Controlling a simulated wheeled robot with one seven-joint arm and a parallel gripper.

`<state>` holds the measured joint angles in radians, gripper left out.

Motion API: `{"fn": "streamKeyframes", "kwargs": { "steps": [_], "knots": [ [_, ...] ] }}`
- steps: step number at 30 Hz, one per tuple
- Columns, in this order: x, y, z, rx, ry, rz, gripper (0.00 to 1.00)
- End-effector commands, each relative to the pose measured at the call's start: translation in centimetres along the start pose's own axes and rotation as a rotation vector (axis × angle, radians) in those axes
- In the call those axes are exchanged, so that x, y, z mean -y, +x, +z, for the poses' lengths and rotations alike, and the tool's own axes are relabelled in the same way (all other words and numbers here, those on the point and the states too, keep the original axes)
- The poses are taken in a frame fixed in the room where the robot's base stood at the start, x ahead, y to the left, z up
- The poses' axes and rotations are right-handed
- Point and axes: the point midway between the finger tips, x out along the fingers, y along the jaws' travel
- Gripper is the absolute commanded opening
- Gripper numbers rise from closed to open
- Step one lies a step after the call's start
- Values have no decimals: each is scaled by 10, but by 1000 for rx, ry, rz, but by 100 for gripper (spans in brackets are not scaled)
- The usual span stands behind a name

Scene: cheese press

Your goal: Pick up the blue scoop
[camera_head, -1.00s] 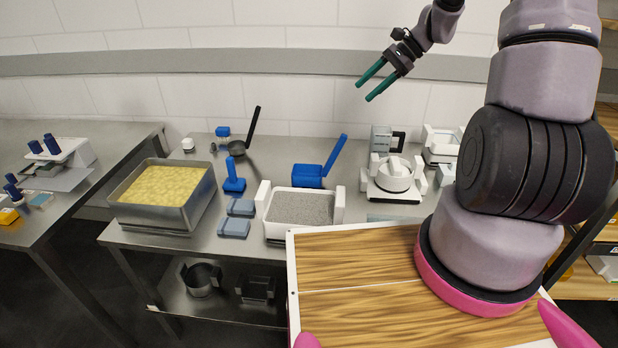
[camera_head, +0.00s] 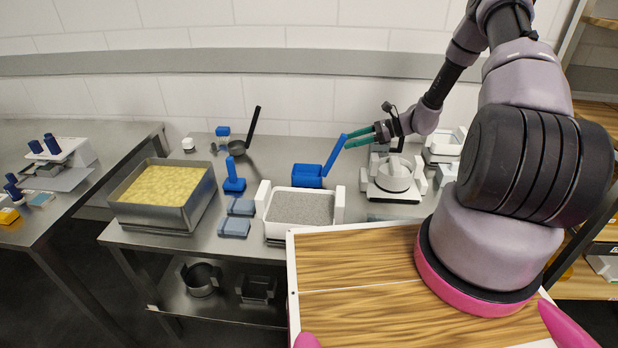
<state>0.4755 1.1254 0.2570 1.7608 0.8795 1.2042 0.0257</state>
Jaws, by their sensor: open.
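The blue scoop (camera_head: 308,176) sits on the steel table behind the white tub of grey grains. Its straight handle (camera_head: 336,155) slants up to the right. My gripper (camera_head: 360,136), with green fingers, is open at the upper end of this handle. The fingertips overlap the handle's top in this view. I cannot tell whether both fingers straddle it or touch it.
A white tub (camera_head: 265,205) stands in front of the scoop. A white press (camera_head: 385,190) stands to the right, below my gripper. A dark ladle (camera_head: 240,146), a blue upright tool (camera_head: 234,180) and a steel tray (camera_head: 148,217) with yellow contents are to the left.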

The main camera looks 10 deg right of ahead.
Motion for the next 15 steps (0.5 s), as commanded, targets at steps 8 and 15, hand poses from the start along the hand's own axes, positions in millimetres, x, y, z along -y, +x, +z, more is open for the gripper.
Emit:
{"fn": "streamKeyframes", "kwargs": {
  "steps": [8, 15],
  "knots": [
    [0, 20, -2, -1, 0, 2, 62],
    [1, 54, -7, 0, 0, 2, 62]
  ]
}}
